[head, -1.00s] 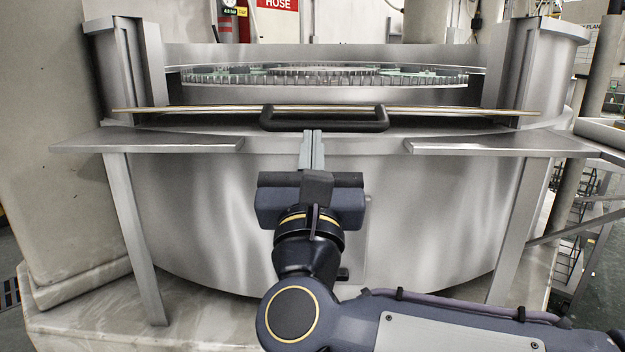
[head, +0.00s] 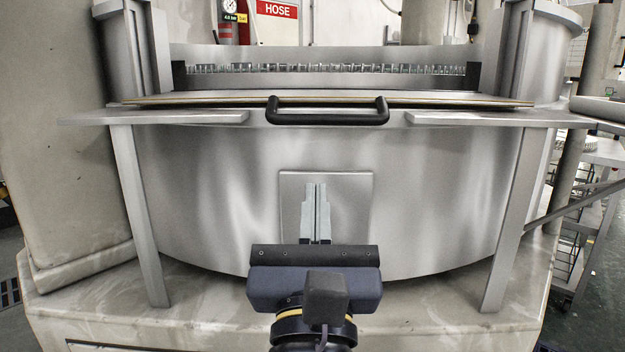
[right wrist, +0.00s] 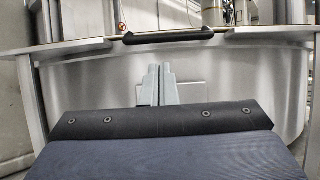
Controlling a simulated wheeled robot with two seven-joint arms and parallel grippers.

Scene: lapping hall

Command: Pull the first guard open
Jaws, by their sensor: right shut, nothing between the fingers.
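The guard (head: 200,100) is a wide, thin panel with a pale yellowish edge, across the front opening of the round steel machine. A black bar handle (head: 327,121) is on its front edge, and the handle also shows in the right wrist view (right wrist: 168,36). My right gripper (head: 316,188) is shut and empty, pointing up in front of a square plate on the machine's front. It is below the handle and apart from it. Its shut fingers show in the right wrist view (right wrist: 158,70). My left gripper is not in view.
Two flat steel ledges, left (head: 155,117) and right (head: 490,119), stand on legs beside the handle. A toothed ring (head: 320,69) shows through the opening behind the guard. A stone-like base (head: 110,310) lies below. A wire rack (head: 600,200) stands at the right.

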